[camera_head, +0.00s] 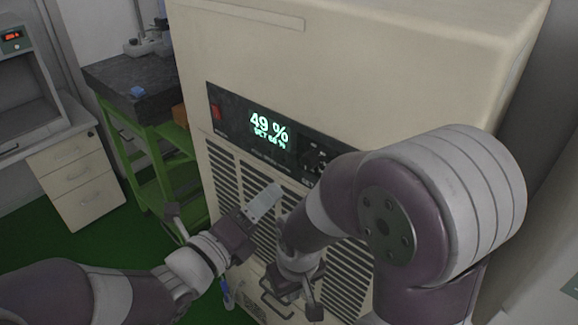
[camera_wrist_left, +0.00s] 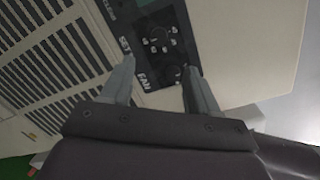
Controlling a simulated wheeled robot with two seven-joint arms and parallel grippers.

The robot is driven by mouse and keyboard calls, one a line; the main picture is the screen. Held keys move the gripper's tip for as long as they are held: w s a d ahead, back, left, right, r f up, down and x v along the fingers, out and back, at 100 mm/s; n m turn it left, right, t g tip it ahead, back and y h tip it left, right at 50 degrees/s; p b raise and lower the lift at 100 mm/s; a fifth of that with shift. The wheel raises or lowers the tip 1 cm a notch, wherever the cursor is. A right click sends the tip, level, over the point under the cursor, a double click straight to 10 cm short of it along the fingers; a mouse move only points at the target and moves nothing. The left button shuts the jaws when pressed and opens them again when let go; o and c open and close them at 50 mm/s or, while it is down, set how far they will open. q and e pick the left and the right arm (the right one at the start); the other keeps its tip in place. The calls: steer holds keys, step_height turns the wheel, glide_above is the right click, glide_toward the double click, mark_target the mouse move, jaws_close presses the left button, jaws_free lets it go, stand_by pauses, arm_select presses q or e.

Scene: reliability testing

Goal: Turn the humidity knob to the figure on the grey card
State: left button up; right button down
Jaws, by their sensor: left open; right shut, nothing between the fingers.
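The cream cabinet has a dark control panel (camera_head: 232,122) with a lit display (camera_head: 268,130) reading 49 % above a smaller SET line, whose figure is hard to read. A dark knob (camera_head: 315,160) shows at the panel's right, partly behind my right arm. In the left wrist view, a knob (camera_wrist_left: 158,40) with marks around it sits by the word SET, and another knob (camera_wrist_left: 172,74) by FAN. My left gripper (camera_head: 268,197) is open below the panel; its fingers (camera_wrist_left: 160,68) point toward the knobs. My right gripper (camera_head: 290,290) is shut and empty, low before the cabinet. I cannot make out a grey card.
Vent slots (camera_head: 228,178) cover the cabinet front below the panel. A red switch (camera_head: 216,113) is at the panel's left end. A green-framed bench (camera_head: 150,135) and a drawer unit (camera_head: 78,175) stand to the left. My right arm covers the cabinet's right front.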

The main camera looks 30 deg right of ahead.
mark_target(306, 164)
arm_select(q)
steer(key=p+x, duration=0.5)
steer(key=x, duration=0.6)
steer(key=shift+w+d+r+p, duration=0.15)
steer(key=shift+w+d+p, duration=0.05)
steer(key=shift+d+p, duration=0.1)
steer(key=shift+w+d, duration=0.25)
steer(key=shift+d, duration=0.15)
steer(key=c, duration=1)
steer(key=shift+c, duration=0.2)
